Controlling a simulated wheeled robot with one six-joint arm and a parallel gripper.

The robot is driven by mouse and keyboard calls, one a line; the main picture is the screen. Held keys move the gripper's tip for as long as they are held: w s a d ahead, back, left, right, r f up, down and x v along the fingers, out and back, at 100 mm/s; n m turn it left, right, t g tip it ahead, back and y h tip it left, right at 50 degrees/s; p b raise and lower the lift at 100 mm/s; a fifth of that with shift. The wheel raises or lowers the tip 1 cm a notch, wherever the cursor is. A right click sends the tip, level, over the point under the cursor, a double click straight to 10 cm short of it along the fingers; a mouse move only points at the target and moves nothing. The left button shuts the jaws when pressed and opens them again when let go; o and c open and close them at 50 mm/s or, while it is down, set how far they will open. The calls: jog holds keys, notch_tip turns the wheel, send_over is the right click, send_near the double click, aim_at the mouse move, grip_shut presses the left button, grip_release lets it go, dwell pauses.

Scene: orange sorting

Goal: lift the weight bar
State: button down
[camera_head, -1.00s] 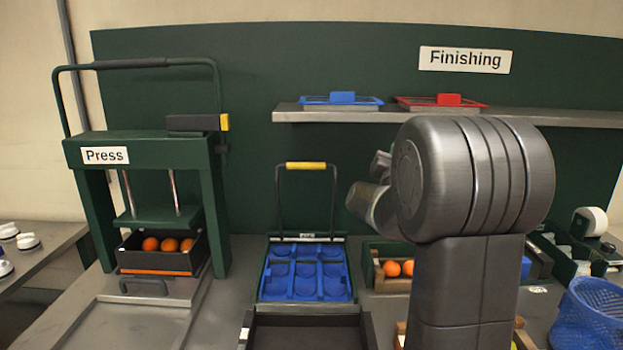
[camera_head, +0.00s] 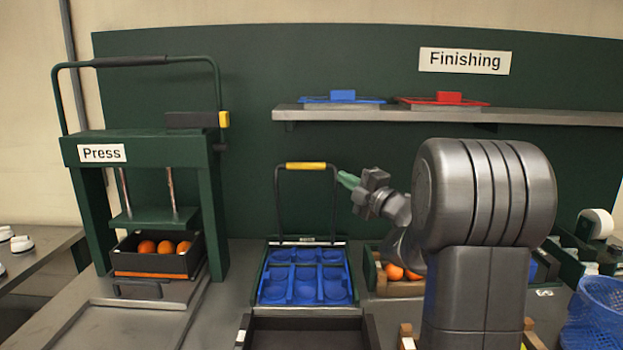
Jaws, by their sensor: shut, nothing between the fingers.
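A black bar frame with a yellow grip (camera_head: 306,166) stands upright behind the blue cupped tray (camera_head: 304,272); I take it as the weight bar, though no label here confirms it. My gripper (camera_head: 347,180) is shut and empty, with green fingertips pointing left. In the picture it is just right of the frame's right upright and a little below the yellow grip. I cannot tell how far in depth it is from the frame. A second bar, with a dark grip (camera_head: 130,61), arches over the green press (camera_head: 135,150) at the left.
A black crate of oranges (camera_head: 155,255) sits in the press. More oranges (camera_head: 394,271) lie in a crate partly hidden by my arm. A shelf (camera_head: 450,114) holds blue and red lids. A blue mesh basket (camera_head: 595,315) stands at right. A dark open box (camera_head: 305,332) is in front.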

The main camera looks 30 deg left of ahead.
aim_at(315, 164)
jog(key=a+n+p, duration=0.1)
jog(key=a, duration=0.3)
jog(key=w+a+f+n+g+p, duration=0.1)
jog(key=a, duration=0.3)
jog(key=w+a+n+g+p, duration=0.1)
jog(key=a, duration=0.3)
jog(key=shift+w+a+f+h, duration=0.1)
jog(key=shift+w+f+h, duration=0.1)
jog(key=shift+w+h, duration=0.1)
jog(key=shift+w+a, duration=0.3)
jog(key=shift+w, duration=0.05)
jog(key=shift+p, duration=0.35)
jog(key=shift+w+a+r+p, duration=0.25)
jog(key=shift+w+r+p, duration=0.2)
jog(key=shift+p, duration=0.4)
jog(key=w+a+p, duration=0.1)
jog(key=p, duration=0.1)
jog(key=w+m+h+p, duration=0.1)
jog(key=p, duration=0.1)
jog(key=shift+w+a+r, duration=0.35)
jog(key=shift+a, duration=0.05)
jog(key=shift+r, duration=0.15)
